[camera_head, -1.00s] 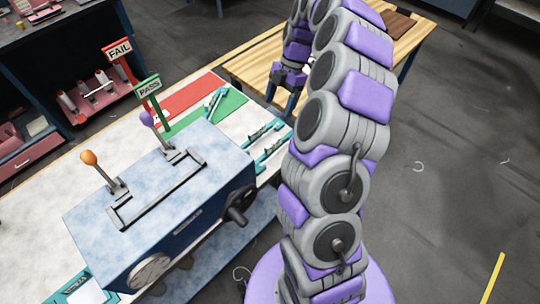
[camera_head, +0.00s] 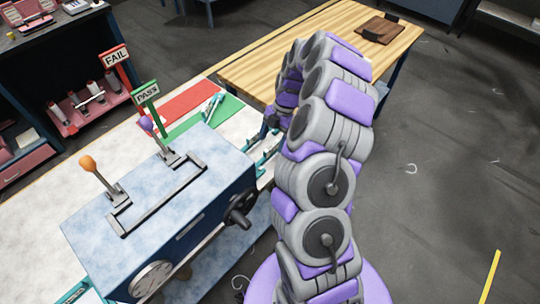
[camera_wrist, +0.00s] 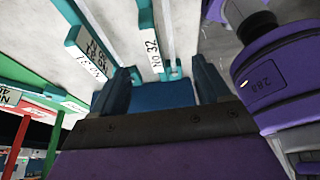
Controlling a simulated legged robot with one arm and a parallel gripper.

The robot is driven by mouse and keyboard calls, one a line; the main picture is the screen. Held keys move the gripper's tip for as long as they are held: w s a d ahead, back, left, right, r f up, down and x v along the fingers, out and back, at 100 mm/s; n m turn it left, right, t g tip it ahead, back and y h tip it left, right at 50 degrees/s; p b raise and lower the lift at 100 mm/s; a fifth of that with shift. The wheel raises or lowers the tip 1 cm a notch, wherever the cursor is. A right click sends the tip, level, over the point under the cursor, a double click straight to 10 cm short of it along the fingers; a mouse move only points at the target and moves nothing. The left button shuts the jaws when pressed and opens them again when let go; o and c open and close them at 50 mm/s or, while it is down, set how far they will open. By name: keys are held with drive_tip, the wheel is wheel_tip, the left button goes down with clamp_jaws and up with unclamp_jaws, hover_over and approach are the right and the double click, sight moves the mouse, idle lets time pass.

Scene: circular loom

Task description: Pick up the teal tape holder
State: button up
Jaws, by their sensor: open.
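Several long teal holders lie on the white tabletop; I cannot tell which is the tape holder. In the head view, one teal holder (camera_head: 212,107) lies at the green mat, and others (camera_head: 264,160) lie beside the blue machine, partly hidden by my arm. In the wrist view, a teal holder with a "NO 32" label (camera_wrist: 153,50) is just beyond my fingers, and another labelled teal holder (camera_wrist: 87,52) is to the left. My gripper (camera_wrist: 163,76) is open with nothing seen held. In the head view my gripper (camera_head: 271,119) is low by the table's right edge.
A blue lever machine (camera_head: 160,210) stands at the front of the white table. FAIL (camera_head: 116,56) and PASS (camera_head: 147,92) signs stand behind it. A wooden table (camera_head: 290,62) with a brown board (camera_head: 380,30) is at the back. Open floor lies to the right.

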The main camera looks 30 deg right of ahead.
sight(272, 155)
drive_tip(key=shift+d+f, duration=0.25)
drive_tip(key=shift+d, duration=0.05)
drive_tip(key=shift+s+d+f, duration=0.25)
drive_tip(key=shift+d+f, duration=0.75)
drive_tip(key=shift+f, duration=0.25)
drive_tip(key=a+f, duration=0.2)
drive_tip(key=shift+s+a+f+b, duration=0.2)
drive_tip(key=shift+a+f+b, duration=0.1)
drive_tip(key=shift+b, duration=0.1)
drive_tip(key=shift+a, duration=0.45)
drive_tip(key=shift+d, duration=1.1)
drive_tip(key=c, duration=0.7)
drive_tip(key=shift+a, duration=0.35)
drive_tip(key=shift+c, duration=1.4)
drive_tip(key=shift+a+r, duration=0.1)
drive_tip(key=shift+a, duration=0.4)
drive_tip(key=shift+c, duration=0.7)
